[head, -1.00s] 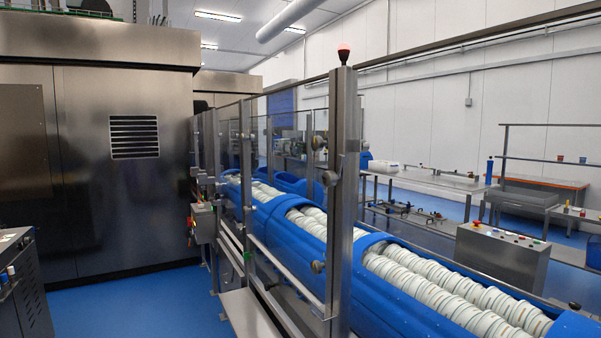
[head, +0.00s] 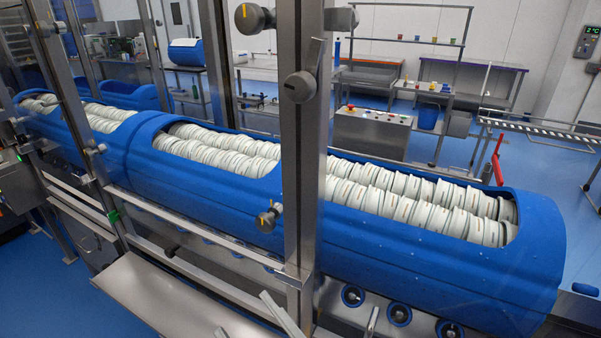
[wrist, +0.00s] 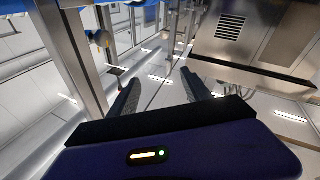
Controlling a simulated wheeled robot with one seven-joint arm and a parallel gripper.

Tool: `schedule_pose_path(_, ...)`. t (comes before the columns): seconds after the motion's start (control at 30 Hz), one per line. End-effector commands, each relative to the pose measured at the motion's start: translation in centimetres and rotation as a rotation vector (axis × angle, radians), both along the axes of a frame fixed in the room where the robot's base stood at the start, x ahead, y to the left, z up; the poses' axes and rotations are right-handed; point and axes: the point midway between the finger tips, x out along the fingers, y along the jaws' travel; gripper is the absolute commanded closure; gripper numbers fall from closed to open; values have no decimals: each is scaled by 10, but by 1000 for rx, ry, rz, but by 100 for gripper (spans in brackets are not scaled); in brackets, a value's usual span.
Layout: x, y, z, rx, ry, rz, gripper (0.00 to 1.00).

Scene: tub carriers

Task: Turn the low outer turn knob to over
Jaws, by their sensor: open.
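The low turn knob (head: 268,217) is a grey metal knob with a yellow mark, low on the guard frame just left of the near steel post, in front of the blue tub carrier. A larger round grey knob (head: 300,87) sits higher on that post. Two more knobs are near the top, one (head: 250,18) with a yellow mark and one (head: 340,18) at the post's right. I cannot tell for sure which is called outer. My gripper (wrist: 160,91) shows in the wrist view, open and empty, its dark fingers apart. A knob (wrist: 100,38) on a post is beyond it, up and left, apart from it.
The long blue carrier (head: 420,262) holds rows of pale tubs behind the steel post (head: 303,160) and clear guard panels. A steel shelf (head: 165,300) juts out low in front. Blue floor is free at the lower left. A control box (head: 372,130) stands behind.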

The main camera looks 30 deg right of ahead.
Motion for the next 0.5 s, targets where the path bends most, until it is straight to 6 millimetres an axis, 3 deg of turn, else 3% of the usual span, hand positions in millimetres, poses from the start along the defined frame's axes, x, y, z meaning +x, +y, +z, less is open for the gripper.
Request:
schedule_pose_path(0.03,16,11,16,-17,-30,-1,43)
schedule_pose_path(0.23,70,41,76,-95,-103,-70,43)
schedule_pose_path(0.5,120,55,179,-135,-166,-275,43)
